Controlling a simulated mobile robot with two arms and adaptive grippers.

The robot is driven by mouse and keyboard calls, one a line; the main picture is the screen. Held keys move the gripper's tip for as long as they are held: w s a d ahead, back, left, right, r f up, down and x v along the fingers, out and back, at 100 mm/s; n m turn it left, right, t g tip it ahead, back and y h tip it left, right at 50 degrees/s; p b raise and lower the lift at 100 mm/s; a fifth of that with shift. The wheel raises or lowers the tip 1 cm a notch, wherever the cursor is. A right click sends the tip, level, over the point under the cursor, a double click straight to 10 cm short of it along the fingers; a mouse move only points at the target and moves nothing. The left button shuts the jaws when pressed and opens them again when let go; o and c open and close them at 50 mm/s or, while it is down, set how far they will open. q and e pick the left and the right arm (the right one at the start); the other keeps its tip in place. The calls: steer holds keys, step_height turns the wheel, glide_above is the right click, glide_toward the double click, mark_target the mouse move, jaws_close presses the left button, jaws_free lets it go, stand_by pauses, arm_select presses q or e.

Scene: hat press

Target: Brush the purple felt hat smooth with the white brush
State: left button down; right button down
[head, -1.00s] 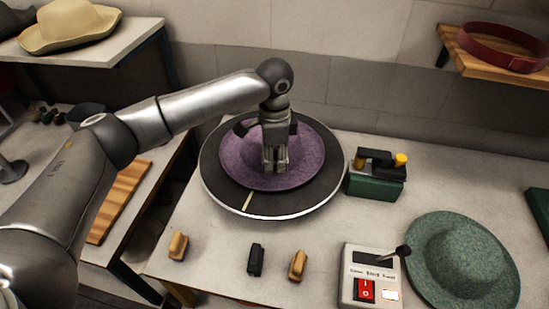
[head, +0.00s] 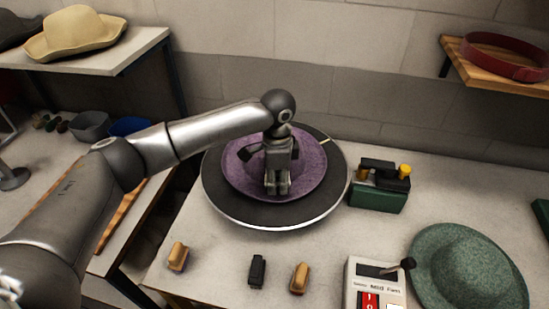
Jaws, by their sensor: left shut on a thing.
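The purple felt hat (head: 310,165) lies brim down on a dark round turntable (head: 225,205) with a pale rim. My left gripper (head: 277,190) points down over the hat's crown, at its front side. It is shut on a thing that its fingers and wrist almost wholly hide. No white brush shows elsewhere, so I take this for the white brush. I cannot tell whether it touches the felt. A pale mark (head: 325,140) shows on the turntable at the back right. My right gripper is not in view.
Two tan-backed brushes (head: 178,255) (head: 299,278) and a black one (head: 257,270) stand along the front. A control box (head: 358,285) with a lever and red switch, a green hat (head: 465,265) and a green device (head: 378,198) are right. A cream hat (head: 75,35) is on the left shelf.

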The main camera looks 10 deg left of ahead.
arm_select(q)
steer(key=shift+f, duration=0.55)
stand_by(0.7)
steer(key=shift+r+p, duration=0.15)
steer(key=shift+p, duration=0.75)
stand_by(1.2)
steer(key=shift+f+p, duration=0.3)
steer(key=shift+p, duration=0.25)
stand_by(0.9)
steer(key=shift+f, duration=0.15)
stand_by(0.4)
steer(key=shift+s+p, duration=0.1)
steer(key=shift+p, duration=1)
stand_by(1.5)
